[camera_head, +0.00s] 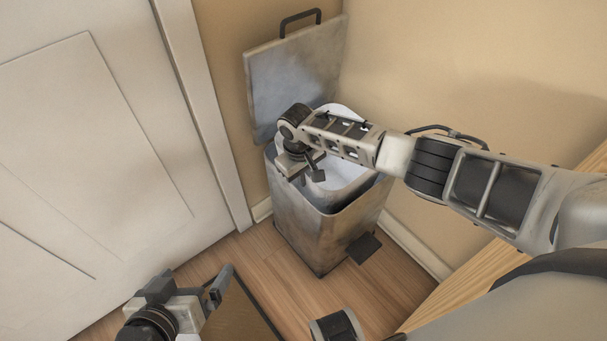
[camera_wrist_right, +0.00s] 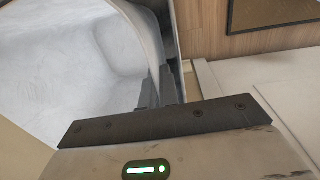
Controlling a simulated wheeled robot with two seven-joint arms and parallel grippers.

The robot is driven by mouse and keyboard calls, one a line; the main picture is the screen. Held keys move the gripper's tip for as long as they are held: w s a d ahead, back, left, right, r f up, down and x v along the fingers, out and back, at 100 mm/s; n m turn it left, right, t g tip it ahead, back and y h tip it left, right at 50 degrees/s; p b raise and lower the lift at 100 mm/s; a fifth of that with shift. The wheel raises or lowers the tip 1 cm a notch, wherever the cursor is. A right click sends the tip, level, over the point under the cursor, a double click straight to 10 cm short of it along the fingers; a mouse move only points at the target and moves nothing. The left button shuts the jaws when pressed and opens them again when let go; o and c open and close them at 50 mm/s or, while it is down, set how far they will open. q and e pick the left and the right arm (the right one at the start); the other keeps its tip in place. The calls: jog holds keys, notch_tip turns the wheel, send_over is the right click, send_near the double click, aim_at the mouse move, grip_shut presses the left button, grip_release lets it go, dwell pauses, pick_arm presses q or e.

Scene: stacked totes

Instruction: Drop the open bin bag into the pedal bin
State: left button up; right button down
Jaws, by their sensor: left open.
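The pedal bin (camera_head: 308,237) is a grey metal box with its lid (camera_head: 292,77) raised against the wall and a black pedal (camera_head: 363,248) low at its front. The white open bin bag (camera_head: 340,172) is in the bin's mouth, its far rim raised near the lid. In the right wrist view the bag's pale inside (camera_wrist_right: 70,60) fills the left. My right gripper (camera_head: 311,177) is over the bin's left side, its fingers closed on the bag's rim. My arm hides part of the bag. My left gripper (camera_head: 216,290) is open and empty, low at the left, apart from the bin.
A white panelled door (camera_head: 90,150) stands at the left. Beige walls meet behind the bin. A brown mat (camera_head: 240,315) with a dark border lies on the wooden floor (camera_head: 335,295). A wooden edge (camera_head: 470,275) runs along the right. Floor before the bin is clear.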

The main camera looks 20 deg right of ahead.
pick_arm(q)
jog(key=shift+w, duration=0.15)
pick_arm(e)
jog(key=shift+f, duration=0.15)
jog(key=c, duration=1.6)
grip_release()
pick_arm(q)
jog(key=shift+r, duration=0.1)
pick_arm(e)
jog(key=shift+a, duration=0.1)
pick_arm(q)
notch_tip(320, 180, up, 10)
jog(key=s+a+t+p, duration=0.1)
jog(key=a+p, duration=0.1)
jog(key=p, duration=0.4)
jog(key=shift+a+f+t+y, duration=0.2)
jog(key=shift+t+y, duration=0.2)
pick_arm(e)
jog(key=r, duration=1)
jog(key=a+r, duration=0.1)
jog(key=r, duration=0.5)
jog(key=shift+s, duration=0.15)
pick_arm(q)
jog(key=shift+s, duration=0.1)
